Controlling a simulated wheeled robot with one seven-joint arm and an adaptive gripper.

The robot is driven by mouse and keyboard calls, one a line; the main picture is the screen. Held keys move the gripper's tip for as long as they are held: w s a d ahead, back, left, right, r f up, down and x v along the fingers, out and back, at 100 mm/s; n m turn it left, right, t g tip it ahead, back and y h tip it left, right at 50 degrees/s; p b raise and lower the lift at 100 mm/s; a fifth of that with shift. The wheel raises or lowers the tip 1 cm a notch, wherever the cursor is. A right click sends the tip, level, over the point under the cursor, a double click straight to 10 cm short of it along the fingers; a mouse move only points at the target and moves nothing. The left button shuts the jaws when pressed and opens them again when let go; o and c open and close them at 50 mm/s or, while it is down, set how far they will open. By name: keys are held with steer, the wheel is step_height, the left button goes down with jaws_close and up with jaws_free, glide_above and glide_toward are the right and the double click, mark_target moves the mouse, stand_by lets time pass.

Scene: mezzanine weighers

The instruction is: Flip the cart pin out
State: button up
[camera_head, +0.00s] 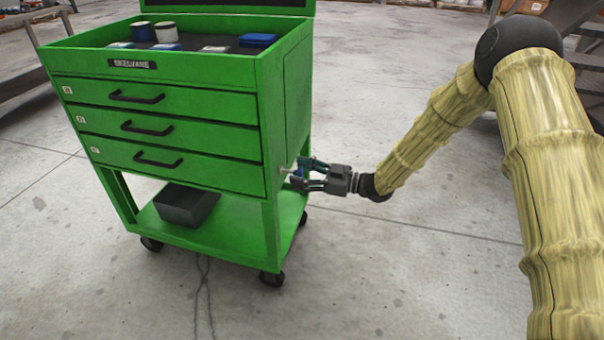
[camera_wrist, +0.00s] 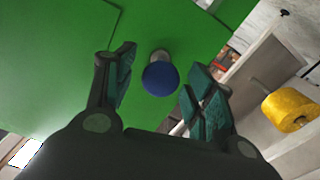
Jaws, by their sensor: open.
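The green tool cart (camera_head: 160,105) stands left of centre in the head view, its drawers closed. The cart pin (camera_wrist: 160,77) shows in the wrist view as a blue round knob on a short pale stem, set on the cart's green side. My gripper (camera_head: 308,174) is at the cart's lower right side in the head view. In the wrist view its teal-padded fingers (camera_wrist: 158,80) are open, one on each side of the blue knob. There is a gap between the knob and each finger. In the head view the fingers partly hide the knob.
A dark bin (camera_head: 186,205) sits on the cart's lower shelf. Cans and small blue items lie on the cart top. A yellow roll (camera_wrist: 290,107) shows at the right of the wrist view. The concrete floor (camera_head: 400,270) around the cart is clear.

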steer(key=v, duration=1.1)
steer(key=shift+d, duration=0.35)
steer(key=shift+s, duration=0.1)
